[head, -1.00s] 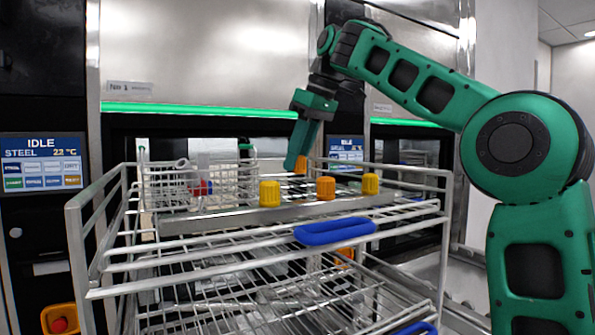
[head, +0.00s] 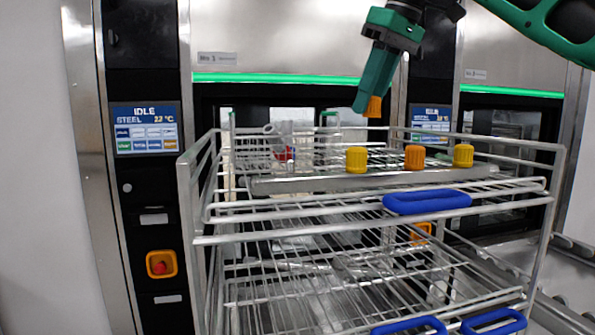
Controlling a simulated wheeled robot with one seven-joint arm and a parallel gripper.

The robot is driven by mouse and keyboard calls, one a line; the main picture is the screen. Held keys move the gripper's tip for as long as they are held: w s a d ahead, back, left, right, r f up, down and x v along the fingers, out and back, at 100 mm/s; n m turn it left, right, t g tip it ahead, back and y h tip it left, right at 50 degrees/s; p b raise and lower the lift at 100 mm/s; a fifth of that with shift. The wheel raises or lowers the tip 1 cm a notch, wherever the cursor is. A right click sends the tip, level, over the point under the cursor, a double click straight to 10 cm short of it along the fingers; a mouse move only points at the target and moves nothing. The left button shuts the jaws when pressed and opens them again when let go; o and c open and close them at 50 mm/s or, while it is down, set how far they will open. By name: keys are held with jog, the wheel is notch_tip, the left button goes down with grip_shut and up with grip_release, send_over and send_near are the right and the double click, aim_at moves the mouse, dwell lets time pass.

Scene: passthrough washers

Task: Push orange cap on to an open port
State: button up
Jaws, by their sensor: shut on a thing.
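My gripper (head: 366,105) hangs tilted above the rack's top level, green fingers pointing down. It is shut on an orange cap (head: 374,107), which shows just at the fingertips, clear of the rail. Below, a metal rail (head: 320,184) along the top level carries a yellow cap (head: 356,160) at left, another orange cap (head: 414,158) in the middle and a second yellow cap (head: 463,155) at right. The held cap is above and between the left yellow and the middle orange cap. I cannot make out an open port at this distance.
The wire rack (head: 370,233) has blue handles (head: 427,202) in front. Glassware with a red part (head: 284,153) stands at its back left. Washers with IDLE screens (head: 145,127) stand behind. An emergency button (head: 160,265) is at lower left.

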jog(key=shift+a, duration=0.1)
jog(key=s+a+r, duration=0.1)
jog(key=s+a, duration=1)
jog(key=a, duration=0.4)
jog(key=shift+n, duration=0.3)
jog(key=shift+a+f, duration=0.15)
jog(key=shift+f, duration=1.2)
jog(key=shift+a+f, duration=0.1)
jog(key=shift+f, duration=1.25)
jog(key=shift+w+d+f, duration=0.1)
jog(key=shift+f, duration=0.45)
jog(key=shift+r, duration=0.1)
